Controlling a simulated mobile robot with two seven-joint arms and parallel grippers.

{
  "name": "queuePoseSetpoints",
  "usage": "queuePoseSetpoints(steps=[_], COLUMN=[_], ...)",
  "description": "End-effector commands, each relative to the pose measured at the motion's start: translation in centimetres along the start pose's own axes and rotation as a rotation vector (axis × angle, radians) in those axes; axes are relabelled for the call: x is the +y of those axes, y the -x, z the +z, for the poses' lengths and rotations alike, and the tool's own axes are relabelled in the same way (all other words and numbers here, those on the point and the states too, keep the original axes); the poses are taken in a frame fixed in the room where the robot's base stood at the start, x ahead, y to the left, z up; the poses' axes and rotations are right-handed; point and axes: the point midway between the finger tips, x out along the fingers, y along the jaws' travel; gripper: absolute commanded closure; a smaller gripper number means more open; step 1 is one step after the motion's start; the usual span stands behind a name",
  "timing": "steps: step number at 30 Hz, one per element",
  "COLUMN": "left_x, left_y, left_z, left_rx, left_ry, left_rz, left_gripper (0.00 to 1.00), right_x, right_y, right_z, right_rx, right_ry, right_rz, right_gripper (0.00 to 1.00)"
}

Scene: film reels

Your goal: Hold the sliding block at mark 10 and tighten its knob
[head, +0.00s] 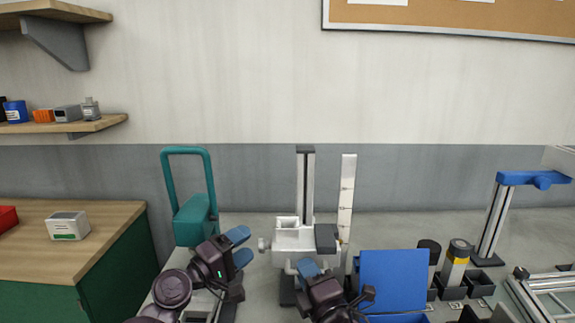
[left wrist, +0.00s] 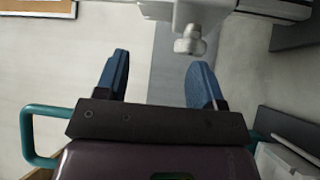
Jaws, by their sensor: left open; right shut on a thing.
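The white sliding block (head: 292,238) sits on an upright metal post (head: 306,185), beside a marked scale strip (head: 346,200). Its marks are too small to read. The block's knob (head: 263,245) sticks out to the left. My left gripper (head: 240,246) is open, just left of the knob and apart from it. In the left wrist view the knob (left wrist: 190,40) is ahead of the fingertips, nearer the right finger, under the block (left wrist: 175,12). My right gripper (head: 310,268) is shut on the block's lower part, where its own fingers partly hide the grip.
A teal frame (head: 196,215) stands behind my left gripper. A blue panel (head: 392,280), dark cylinders (head: 428,252) and a blue-topped stand (head: 490,225) stand to the right. A wooden-topped cabinet (head: 95,245) with a small box (head: 68,226) is at left.

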Motion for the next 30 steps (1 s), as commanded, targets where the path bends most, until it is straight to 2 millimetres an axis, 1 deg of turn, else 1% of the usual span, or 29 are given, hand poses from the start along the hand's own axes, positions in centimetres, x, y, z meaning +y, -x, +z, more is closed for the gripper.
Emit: queuePoseSetpoints(steps=[6, 30], left_x=[0.0, 0.0], left_y=[0.0, 0.0], left_z=[0.0, 0.0], left_rx=[0.000, 0.000], left_ry=[0.000, 0.000], left_rz=[0.000, 0.000], left_gripper=[0.38, 0.38], right_x=[0.8, 3.0], right_y=[-0.2, -0.6], right_z=[0.1, 0.2], right_rx=[0.000, 0.000], right_ry=[0.000, 0.000], right_rz=[0.005, 0.004], right_gripper=[1.00, 1.00])
